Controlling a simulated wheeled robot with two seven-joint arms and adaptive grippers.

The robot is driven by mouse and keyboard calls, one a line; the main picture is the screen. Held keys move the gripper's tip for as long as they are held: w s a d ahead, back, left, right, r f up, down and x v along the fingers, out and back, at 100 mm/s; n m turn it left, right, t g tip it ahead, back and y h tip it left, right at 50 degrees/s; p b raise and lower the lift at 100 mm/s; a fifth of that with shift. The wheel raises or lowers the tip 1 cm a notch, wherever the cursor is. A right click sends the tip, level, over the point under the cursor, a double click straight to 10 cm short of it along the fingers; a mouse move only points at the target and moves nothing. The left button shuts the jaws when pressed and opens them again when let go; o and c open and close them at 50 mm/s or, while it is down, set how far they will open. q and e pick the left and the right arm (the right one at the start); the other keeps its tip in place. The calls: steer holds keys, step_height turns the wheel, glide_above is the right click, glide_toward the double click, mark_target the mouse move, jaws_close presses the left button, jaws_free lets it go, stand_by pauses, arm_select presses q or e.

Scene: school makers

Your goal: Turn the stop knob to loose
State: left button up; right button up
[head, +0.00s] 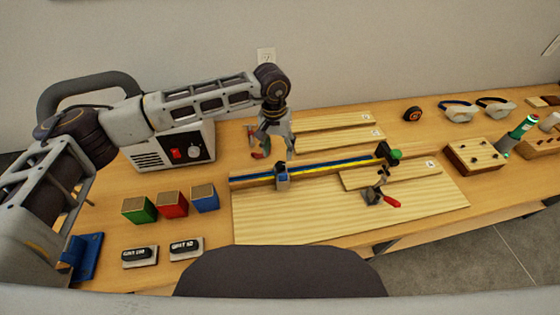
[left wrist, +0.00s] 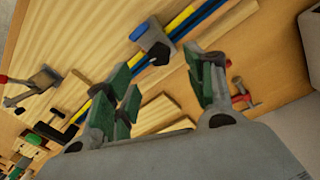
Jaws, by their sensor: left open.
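The stop (head: 282,181) is a small blue-grey block on the long fence (head: 325,168) with its blue and yellow strips. A small dark knob (left wrist: 159,55) shows on the stop in the left wrist view; whether it is tight or loose cannot be told. My left gripper (head: 276,149) is open and empty, pointing down just behind the stop and above it. In the left wrist view the green-padded fingers (left wrist: 165,88) stand apart, with the stop beyond them near the top. They do not appear to touch it. My right gripper is not in view.
A pale board (head: 300,215) lies in front of the fence, with a red-handled clamp (head: 380,195) on it. A green knob (head: 395,155) is at the fence's right end. Green, red and blue blocks (head: 172,205) and a grey box (head: 150,150) stand left.

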mark_target(280, 165)
arm_select(q)
steer(key=f, duration=0.5)
steer(key=shift+d+f+p, duration=0.2)
steer(key=shift+f+p, duration=0.05)
steer(key=shift+p, duration=0.1)
steer(key=shift+f, duration=0.65)
steer(key=shift+s+f, duration=0.1)
steer(key=shift+f, duration=0.15)
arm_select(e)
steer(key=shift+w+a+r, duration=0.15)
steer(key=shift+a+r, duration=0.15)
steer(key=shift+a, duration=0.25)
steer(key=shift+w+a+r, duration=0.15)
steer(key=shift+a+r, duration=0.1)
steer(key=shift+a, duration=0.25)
